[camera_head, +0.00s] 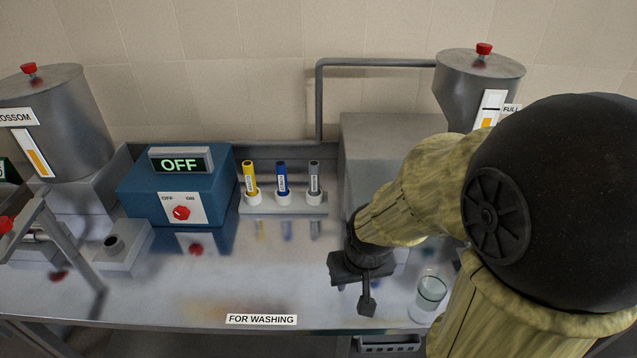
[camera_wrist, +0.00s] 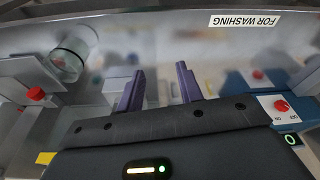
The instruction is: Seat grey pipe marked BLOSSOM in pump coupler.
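The grey pipe (camera_head: 314,177) stands upright in the right-hand socket of a small rack (camera_head: 284,208); the marking on its label is too small to read. A grey block with a round dark opening (camera_head: 115,244), which looks like the pump coupler, sits on the left of the bench; no pipe shows in it. My gripper (camera_head: 358,292) is above the bench, in front and to the right of the rack. In the wrist view my gripper (camera_wrist: 162,85) has its two fingers apart with nothing between them.
A yellow pipe (camera_head: 249,177) and a blue pipe (camera_head: 282,178) share the rack. A blue control box (camera_head: 178,190) reads OFF. A tank labelled BLOSSOM (camera_head: 65,125) stands left. A glass (camera_head: 431,292) is right of my gripper. The front middle bench is clear.

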